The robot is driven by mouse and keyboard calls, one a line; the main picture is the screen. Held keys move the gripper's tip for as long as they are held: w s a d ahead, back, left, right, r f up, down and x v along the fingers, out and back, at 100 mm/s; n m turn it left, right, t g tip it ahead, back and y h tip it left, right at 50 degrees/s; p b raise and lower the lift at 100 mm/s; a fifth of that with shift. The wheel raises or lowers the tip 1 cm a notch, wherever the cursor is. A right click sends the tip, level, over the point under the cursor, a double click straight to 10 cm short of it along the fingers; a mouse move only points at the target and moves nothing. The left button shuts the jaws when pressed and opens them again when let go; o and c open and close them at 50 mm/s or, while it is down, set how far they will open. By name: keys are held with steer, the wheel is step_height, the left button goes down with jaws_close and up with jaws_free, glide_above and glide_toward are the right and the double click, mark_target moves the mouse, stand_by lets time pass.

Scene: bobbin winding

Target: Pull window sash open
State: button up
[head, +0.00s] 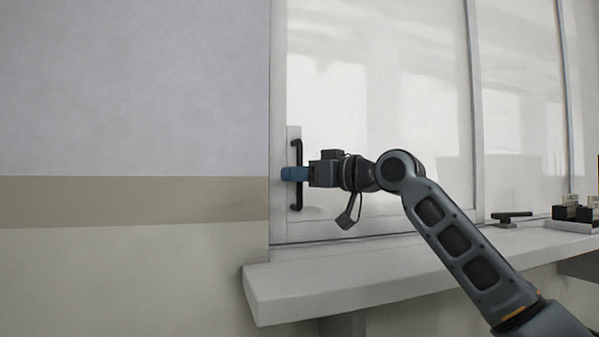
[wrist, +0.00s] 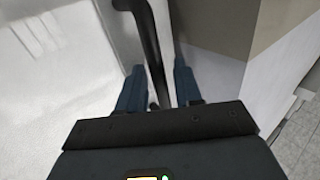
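The window sash (head: 380,85) is a pale framed pane at the left end of the window, its left edge against the wall-side frame. A black vertical bar handle (head: 297,202) is on its left stile; it also shows in the wrist view (wrist: 147,32). My gripper (head: 291,174) reaches the handle at mid-height from the right. In the wrist view its two blue fingers (wrist: 158,72) stand apart, one on each side of the bar, with small gaps visible. Whether either finger touches the bar is hard to tell.
A white counter (head: 330,290) juts out below the window. On it at right lie a dark flat tool (head: 511,217) and a tray (head: 572,226) with several small dark items. More window panes (head: 520,100) continue to the right. The wall at left is bare.

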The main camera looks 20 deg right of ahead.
steer(key=shift+c, duration=0.2)
jaws_close()
stand_by(0.4)
